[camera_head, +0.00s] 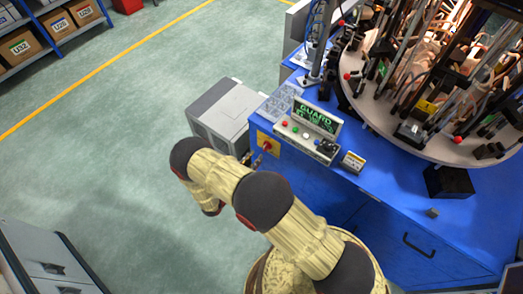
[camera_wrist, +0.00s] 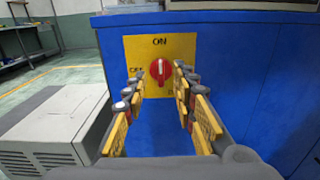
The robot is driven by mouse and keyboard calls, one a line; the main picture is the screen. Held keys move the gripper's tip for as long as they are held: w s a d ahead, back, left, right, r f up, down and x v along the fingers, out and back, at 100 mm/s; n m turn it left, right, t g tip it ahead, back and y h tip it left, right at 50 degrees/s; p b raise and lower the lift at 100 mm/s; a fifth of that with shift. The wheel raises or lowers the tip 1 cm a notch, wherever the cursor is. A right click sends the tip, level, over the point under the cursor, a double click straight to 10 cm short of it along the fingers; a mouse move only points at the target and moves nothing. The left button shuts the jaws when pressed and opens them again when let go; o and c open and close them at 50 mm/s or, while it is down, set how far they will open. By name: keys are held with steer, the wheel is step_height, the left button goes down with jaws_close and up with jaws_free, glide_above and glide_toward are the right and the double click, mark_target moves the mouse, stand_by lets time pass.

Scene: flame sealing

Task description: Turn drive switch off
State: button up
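The drive switch is a red rotary knob (camera_wrist: 157,70) on a yellow plate (camera_wrist: 184,47) on the front of a blue cabinet. The plate reads ON at the top and, at the left, a partly covered label that looks like OFF. The knob's grip stands upright, toward ON. In the head view the red knob (camera_head: 267,146) shows just beyond my gripper (camera_head: 254,160). In the wrist view my gripper (camera_wrist: 159,80) is open and empty, its yellow-padded fingers apart to the left and right of the knob. I cannot tell the exact gap to the knob.
A grey box-shaped unit (camera_head: 218,113) stands left of the blue cabinet (camera_head: 400,215). A control panel with buttons (camera_head: 306,136) and a green GUARD display (camera_head: 318,118) sits above the switch. A round machine table (camera_head: 395,125) is behind. Open floor lies left.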

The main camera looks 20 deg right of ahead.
mark_target(264, 148)
steer(key=x, duration=0.5)
steer(key=shift+w+d, duration=0.2)
steer(key=shift+d, duration=0.15)
steer(key=shift+c, duration=1.4)
steer(key=c, duration=0.4)
jaws_close()
